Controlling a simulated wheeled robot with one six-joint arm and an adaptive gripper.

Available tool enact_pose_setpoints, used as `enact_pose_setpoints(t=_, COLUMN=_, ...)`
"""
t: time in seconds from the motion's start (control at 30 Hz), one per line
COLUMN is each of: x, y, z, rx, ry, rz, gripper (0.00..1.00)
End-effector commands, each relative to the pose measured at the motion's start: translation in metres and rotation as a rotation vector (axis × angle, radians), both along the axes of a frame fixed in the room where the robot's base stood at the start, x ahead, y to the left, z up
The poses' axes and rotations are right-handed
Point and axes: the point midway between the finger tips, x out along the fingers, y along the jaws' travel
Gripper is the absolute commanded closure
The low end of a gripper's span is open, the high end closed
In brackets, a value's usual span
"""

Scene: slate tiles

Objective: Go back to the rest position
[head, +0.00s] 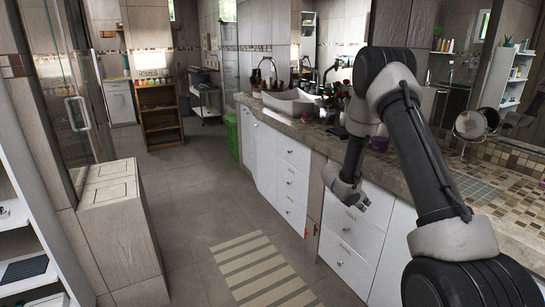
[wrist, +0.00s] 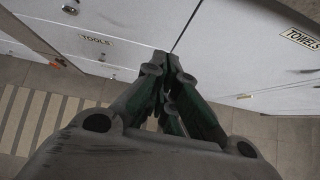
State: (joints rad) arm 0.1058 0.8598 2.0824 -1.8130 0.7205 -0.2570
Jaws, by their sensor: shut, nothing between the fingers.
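My gripper (wrist: 168,62) is shut and empty in the wrist view, its green-and-grey fingers together in front of the white cabinet fronts. In the head view my arm reaches up from the lower right, bends at the top and hangs down to the wrist, just in front of the counter's drawers. The fingers are too small to make out clearly there. One white front (wrist: 95,45) carries a "TOOLS" label and another (wrist: 270,65) a "TOWELS" label. Whether the fingers touch the fronts I cannot tell.
A long stone counter (head: 385,158) with a white basin (head: 288,101) runs along the right. A striped mat (head: 262,272) lies on the tiled floor. A tiled block (head: 107,196) and white shelves stand at the left. The floor between is clear.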

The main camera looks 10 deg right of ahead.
Motion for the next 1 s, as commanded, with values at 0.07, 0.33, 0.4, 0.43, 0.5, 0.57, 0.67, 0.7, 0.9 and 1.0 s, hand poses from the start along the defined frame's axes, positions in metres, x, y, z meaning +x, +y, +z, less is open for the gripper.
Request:
enact_pose_setpoints(t=0.07, x=-0.011, y=-0.008, z=0.0, rx=0.001, ry=-0.014, rz=-0.077, gripper=1.0)
enact_pose_setpoints(t=0.33, x=-0.108, y=-0.036, z=0.033, rx=0.017, ry=-0.086, rz=-0.578, gripper=1.0)
enact_pose_setpoints(t=0.4, x=-0.133, y=-0.037, z=0.061, rx=0.031, ry=-0.138, rz=-0.723, gripper=1.0)
enact_pose_setpoints(t=0.43, x=-0.143, y=-0.036, z=0.073, rx=0.039, ry=-0.161, rz=-0.78, gripper=1.0)
enact_pose_setpoints(t=0.5, x=-0.166, y=-0.031, z=0.1, rx=0.064, ry=-0.214, rz=-0.912, gripper=1.0)
enact_pose_setpoints(t=0.57, x=-0.187, y=-0.024, z=0.124, rx=0.093, ry=-0.263, rz=-1.025, gripper=1.0)
enact_pose_setpoints(t=0.67, x=-0.224, y=-0.006, z=0.163, rx=0.163, ry=-0.345, rz=-1.215, gripper=1.0)
enact_pose_setpoints(t=0.7, x=-0.239, y=0.003, z=0.178, rx=0.2, ry=-0.378, rz=-1.288, gripper=1.0)
enact_pose_setpoints(t=0.9, x=-0.304, y=0.055, z=0.235, rx=0.431, ry=-0.505, rz=-1.583, gripper=1.0)
enact_pose_setpoints(t=1.0, x=-0.329, y=0.081, z=0.256, rx=0.571, ry=-0.55, rz=-1.683, gripper=1.0)
